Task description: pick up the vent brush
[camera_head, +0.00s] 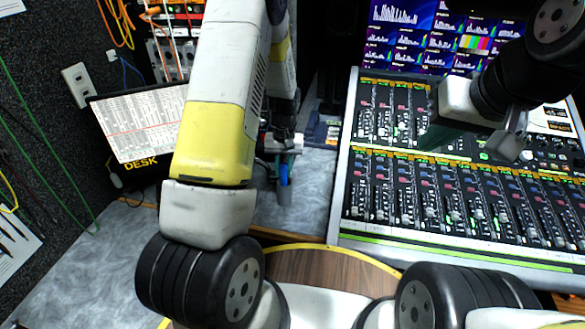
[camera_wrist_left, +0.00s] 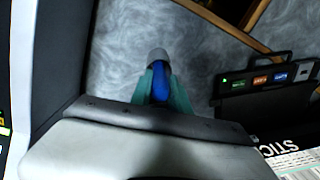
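The vent brush appears to be the blue-handled piece (camera_head: 284,172) with a grey lower end, standing roughly upright over the grey marbled counter. In the left wrist view its blue part (camera_wrist_left: 159,82) sits between my teal fingers, with the grey end beyond the fingertips. My left gripper (camera_head: 284,158) reaches down onto it, and its fingers (camera_wrist_left: 159,76) press close on both sides of the blue part. The gripper body hides the upper end. I cannot tell whether the grey end rests on the counter. My right gripper (camera_head: 476,141) is over the mixing console, its fingers partly hidden.
The mixing console (camera_head: 450,245) fills the right side, with monitors (camera_head: 440,40) behind it. A tilted screen marked DESK (camera_head: 140,125) stands at left. In the left wrist view, a black box with lit buttons (camera_wrist_left: 262,80) is at right. Counter is clear at front left.

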